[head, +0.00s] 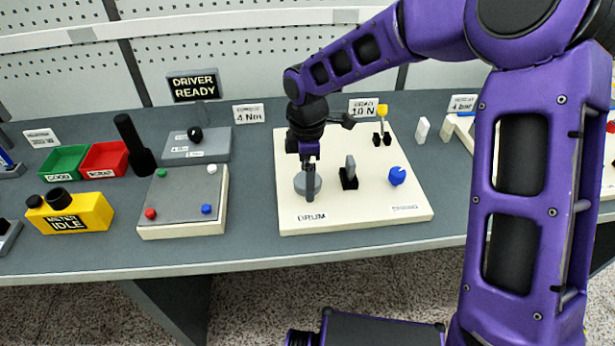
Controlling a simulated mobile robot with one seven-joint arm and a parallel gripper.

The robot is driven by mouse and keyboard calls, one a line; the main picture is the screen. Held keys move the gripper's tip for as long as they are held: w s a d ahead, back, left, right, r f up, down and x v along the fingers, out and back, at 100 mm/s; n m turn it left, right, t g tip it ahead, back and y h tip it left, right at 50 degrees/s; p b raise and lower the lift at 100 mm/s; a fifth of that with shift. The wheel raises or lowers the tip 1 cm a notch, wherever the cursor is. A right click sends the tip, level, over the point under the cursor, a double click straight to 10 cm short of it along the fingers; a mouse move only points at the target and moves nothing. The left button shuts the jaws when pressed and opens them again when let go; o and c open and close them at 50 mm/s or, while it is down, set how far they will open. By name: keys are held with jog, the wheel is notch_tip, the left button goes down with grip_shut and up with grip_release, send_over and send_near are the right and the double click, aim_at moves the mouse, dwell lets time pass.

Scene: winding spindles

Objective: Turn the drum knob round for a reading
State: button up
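The drum knob (299,184) is a grey round piece on the left of a cream board (350,209), above the printed word DRUM. My gripper (309,190) points straight down at it, with a dark finger in front of the knob and hiding its middle. I cannot tell whether the fingers touch the knob or how far apart they are. The yellow meter (72,213) at the left reads METER IDLE.
Right of the knob on the board are a grey upright piece on a black base (349,174), a blue knob (397,176) and a yellow-topped part (382,120). A plate with coloured pegs (184,205) and green (63,161) and red (105,158) bins stand left.

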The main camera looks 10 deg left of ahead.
jog(key=shift+f, duration=0.1)
jog(key=c, duration=1.2)
jog(key=shift+c, duration=0.2)
